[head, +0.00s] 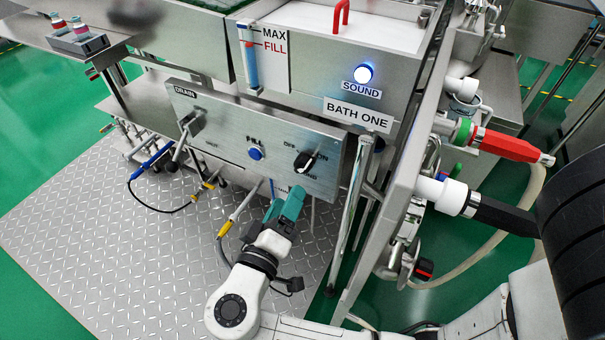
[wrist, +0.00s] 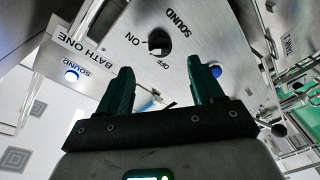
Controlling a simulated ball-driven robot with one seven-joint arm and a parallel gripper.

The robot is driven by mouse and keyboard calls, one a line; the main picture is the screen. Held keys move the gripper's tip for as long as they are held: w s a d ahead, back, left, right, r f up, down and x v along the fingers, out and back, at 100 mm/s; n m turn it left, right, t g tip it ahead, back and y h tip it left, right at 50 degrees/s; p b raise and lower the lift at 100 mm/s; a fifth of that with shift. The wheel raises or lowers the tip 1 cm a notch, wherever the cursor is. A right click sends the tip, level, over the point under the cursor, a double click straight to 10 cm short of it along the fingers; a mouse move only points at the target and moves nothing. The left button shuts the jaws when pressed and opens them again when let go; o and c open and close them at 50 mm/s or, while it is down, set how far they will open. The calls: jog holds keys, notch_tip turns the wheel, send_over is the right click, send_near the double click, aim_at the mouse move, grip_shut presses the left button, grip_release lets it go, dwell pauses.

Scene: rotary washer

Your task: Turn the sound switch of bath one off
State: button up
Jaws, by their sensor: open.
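The sound switch (head: 305,160) is a black rotary knob with a light mark, at the right end of the grey control panel (head: 225,135). OFF and ON labels flank it; I cannot tell for sure which way it points. It also shows in the wrist view (wrist: 158,41), beyond the fingertips, with ON, OFF and SOUND lettering upside down. The sound lamp (head: 363,74) above the BATH ONE label (head: 357,115) glows blue-white. My gripper (head: 289,203), with dark green fingers, is open just below and in front of the switch, apart from it. Nothing is between the fingers (wrist: 162,78).
A blue fill button (head: 256,153) and a drain handle (head: 188,128) sit left on the same panel. A steel post (head: 348,205) stands right of my gripper. Red (head: 505,145) and black handles (head: 500,213) stick out further right. Hoses and valves hang below the panel.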

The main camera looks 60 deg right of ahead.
aim_at(302, 166)
jog(key=w+d, duration=0.1)
jog(key=d, duration=0.7)
jog(key=shift+w+d, duration=0.15)
jog(key=shift+d, duration=0.05)
jog(key=shift+c, duration=0.2)
jog(key=c, duration=1)
